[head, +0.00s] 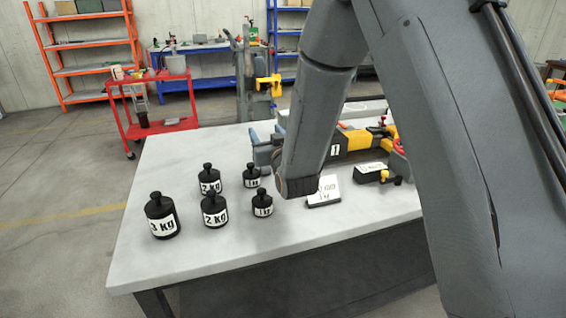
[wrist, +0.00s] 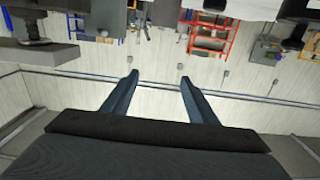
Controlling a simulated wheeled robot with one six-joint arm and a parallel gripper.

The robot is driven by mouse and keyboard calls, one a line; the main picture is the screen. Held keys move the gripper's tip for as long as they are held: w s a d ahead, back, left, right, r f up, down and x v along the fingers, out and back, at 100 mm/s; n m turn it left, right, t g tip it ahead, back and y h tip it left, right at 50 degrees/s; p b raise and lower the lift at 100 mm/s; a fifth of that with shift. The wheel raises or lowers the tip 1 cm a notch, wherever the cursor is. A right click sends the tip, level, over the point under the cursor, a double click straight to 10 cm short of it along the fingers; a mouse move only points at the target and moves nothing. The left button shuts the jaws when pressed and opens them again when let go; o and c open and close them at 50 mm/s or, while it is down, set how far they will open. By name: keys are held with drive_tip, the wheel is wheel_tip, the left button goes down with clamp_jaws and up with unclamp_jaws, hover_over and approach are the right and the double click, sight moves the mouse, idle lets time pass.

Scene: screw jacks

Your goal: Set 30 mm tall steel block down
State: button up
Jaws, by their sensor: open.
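My gripper (wrist: 157,76) shows in the wrist view with its two blue-grey fingers spread apart and nothing between them. That view is upside down and faces the far wall. In the head view my arm reaches down over the worktable (head: 160,262), and its lower end covers what lies behind it. I cannot make out a steel block for certain in either view. A small white sign (head: 324,187) with black writing stands on the table right of my arm; its text is too small to read surely. A grey slab on a post (wrist: 38,54) shows at upper left in the wrist view.
Several black weights (head: 163,216) with white labels stand on the left half of the table. Yellow and grey equipment (head: 358,140) and a black labelled box (head: 370,172) are at the right. A red cart (head: 160,128) and orange shelves (head: 90,43) stand behind. The front left tabletop is clear.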

drive_tip(key=f, duration=0.5)
drive_tip(key=f+p, duration=0.1)
drive_tip(key=f, duration=0.2)
drive_tip(key=shift+w+d+f, duration=0.1)
drive_tip(key=shift+d, duration=0.15)
drive_tip(key=shift+p+x, duration=0.55)
drive_tip(key=shift+x, duration=3.25)
clamp_jaws()
drive_tip(key=shift+r, duration=0.25)
